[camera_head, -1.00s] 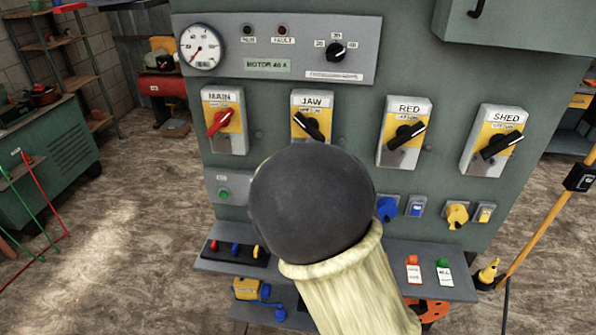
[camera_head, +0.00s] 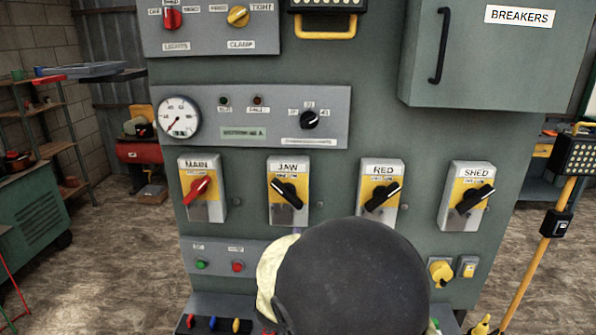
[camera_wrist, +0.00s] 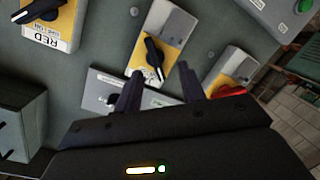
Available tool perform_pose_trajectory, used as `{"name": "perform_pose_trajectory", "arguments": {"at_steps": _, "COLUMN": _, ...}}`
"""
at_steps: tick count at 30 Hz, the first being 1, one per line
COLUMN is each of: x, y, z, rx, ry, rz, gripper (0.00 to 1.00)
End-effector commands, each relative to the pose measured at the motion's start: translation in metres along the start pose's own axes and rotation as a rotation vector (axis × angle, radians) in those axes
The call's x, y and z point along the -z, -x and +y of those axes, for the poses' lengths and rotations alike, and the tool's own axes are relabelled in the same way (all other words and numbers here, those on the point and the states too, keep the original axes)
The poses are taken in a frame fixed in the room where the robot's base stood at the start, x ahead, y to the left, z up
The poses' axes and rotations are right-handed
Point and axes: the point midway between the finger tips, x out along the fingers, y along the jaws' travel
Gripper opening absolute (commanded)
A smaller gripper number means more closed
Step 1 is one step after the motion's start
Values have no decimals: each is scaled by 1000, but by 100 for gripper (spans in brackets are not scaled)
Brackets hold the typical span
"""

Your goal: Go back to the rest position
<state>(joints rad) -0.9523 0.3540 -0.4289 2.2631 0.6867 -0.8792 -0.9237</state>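My gripper shows in the wrist view (camera_wrist: 160,98) with its two dark fingers apart and nothing between them. It is in front of the grey-green control panel (camera_head: 375,115), apart from the switches as far as I can see. In the head view my arm's dark rounded joint covers the lower middle of the panel, and the gripper itself is hidden. The MAIN switch (camera_head: 200,190) has a red handle. The JAW (camera_head: 288,191), RED (camera_head: 381,192) and SHED (camera_head: 466,196) switches have black handles.
A breaker box (camera_head: 490,60) juts out at the upper right. A yellow lamp stand (camera_head: 541,240) stands right of the panel. A shelf with small coloured items (camera_head: 213,322) sits low on the panel. Open floor (camera_head: 115,250) lies to the left.

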Motion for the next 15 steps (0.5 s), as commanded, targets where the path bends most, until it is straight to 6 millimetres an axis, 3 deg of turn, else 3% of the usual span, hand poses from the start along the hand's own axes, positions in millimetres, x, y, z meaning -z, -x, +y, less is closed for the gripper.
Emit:
{"name": "perform_pose_trajectory", "arguments": {"at_steps": 8, "x": -86, "y": 13, "z": 12, "rx": 243, "ry": -235, "rz": -272, "gripper": 40}}
{"name": "perform_pose_trajectory", "arguments": {"at_steps": 15, "x": -153, "y": 58, "z": 21, "rx": 386, "ry": -413, "rz": -553, "gripper": 40}}
